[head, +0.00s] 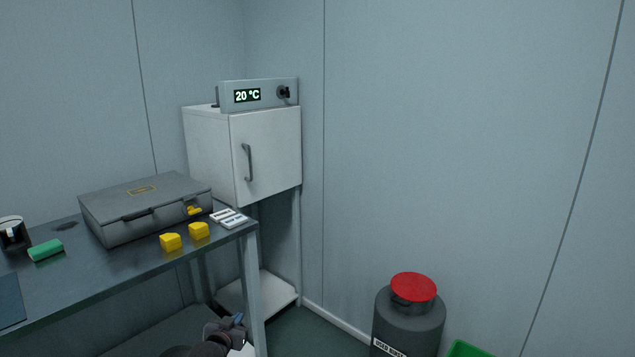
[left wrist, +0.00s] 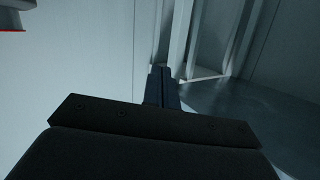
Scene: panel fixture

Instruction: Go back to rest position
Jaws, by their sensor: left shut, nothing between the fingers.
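My left gripper (head: 237,321) shows at the bottom of the head view, low in front of the table's right leg. It is shut and holds nothing. In the left wrist view its closed fingers (left wrist: 162,86) point away from the camera, with pale posts and walls beyond them. The fingers appear clear of the things around them. My right gripper is in neither view.
A dark table (head: 110,274) at left holds a grey case (head: 150,205), yellow blocks (head: 171,242), a green block (head: 46,250) and small labelled boxes (head: 234,221). A white cabinet (head: 275,150) stands in the corner. A red-lidded bin (head: 408,318) stands right, near a green container (head: 465,349).

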